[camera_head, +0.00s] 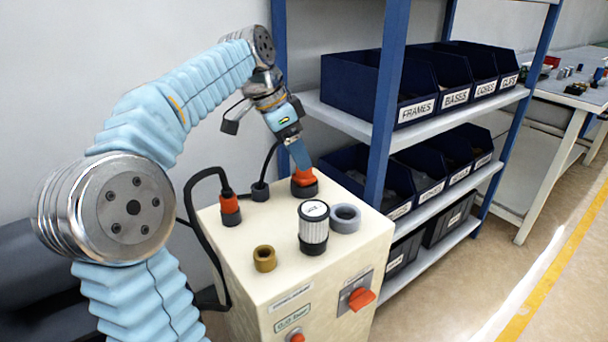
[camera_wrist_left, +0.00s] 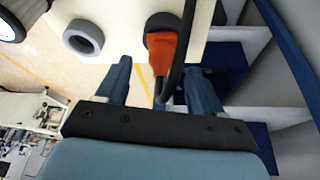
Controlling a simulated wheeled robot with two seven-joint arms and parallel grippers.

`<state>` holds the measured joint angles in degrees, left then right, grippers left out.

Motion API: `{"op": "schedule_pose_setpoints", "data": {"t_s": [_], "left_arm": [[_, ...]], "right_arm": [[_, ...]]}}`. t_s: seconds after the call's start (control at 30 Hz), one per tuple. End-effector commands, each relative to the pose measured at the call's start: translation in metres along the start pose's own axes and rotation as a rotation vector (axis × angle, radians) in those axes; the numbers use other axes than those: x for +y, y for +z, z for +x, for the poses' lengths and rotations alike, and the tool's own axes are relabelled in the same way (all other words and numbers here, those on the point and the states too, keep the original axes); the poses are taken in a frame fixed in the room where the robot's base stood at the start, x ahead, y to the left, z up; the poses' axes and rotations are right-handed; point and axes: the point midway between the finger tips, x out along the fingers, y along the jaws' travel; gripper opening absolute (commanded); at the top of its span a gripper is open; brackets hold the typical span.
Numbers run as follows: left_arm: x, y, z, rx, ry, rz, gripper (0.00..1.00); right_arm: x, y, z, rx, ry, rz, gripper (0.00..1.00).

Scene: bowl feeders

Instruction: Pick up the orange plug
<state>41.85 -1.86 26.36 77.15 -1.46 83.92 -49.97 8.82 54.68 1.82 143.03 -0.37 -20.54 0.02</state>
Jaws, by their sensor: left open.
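The orange plug (camera_head: 304,178) sits in a dark round socket at the back right of the cream cabinet top. In the left wrist view the orange plug (camera_wrist_left: 162,52) lies between the two blue fingers, with a black cable running beside it. My left gripper (camera_head: 301,164) is right above and around it, with its jaws open; it also shows in the left wrist view (camera_wrist_left: 159,70). Whether a finger touches the plug I cannot tell. A second orange-and-black connector (camera_head: 230,206) with a looping black cable stands at the back left. My right gripper is out of view.
On the cream cabinet (camera_head: 240,260) stand a ribbed white cylinder (camera_head: 314,230), a grey ring (camera_head: 345,217), a brass ring (camera_head: 264,258) and a black cable fitting (camera_head: 260,192). A blue-post shelf (camera_head: 388,110) with labelled dark bins stands close on the right.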

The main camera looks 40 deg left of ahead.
Motion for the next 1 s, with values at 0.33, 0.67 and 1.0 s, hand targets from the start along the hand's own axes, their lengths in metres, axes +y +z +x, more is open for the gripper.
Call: {"op": "schedule_pose_setpoints", "data": {"t_s": [0.33,0.67,1.0], "left_arm": [[-0.002,-0.002,0.038,0.0,0.0,0.0,0.67],[-0.002,-0.002,0.037,0.0,0.001,0.0,0.39],[-0.002,-0.002,0.037,0.0,0.001,0.0,0.08]], "right_arm": [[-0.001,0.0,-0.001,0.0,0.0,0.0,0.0],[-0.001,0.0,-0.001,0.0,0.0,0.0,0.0],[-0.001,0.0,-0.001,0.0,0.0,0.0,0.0]]}}
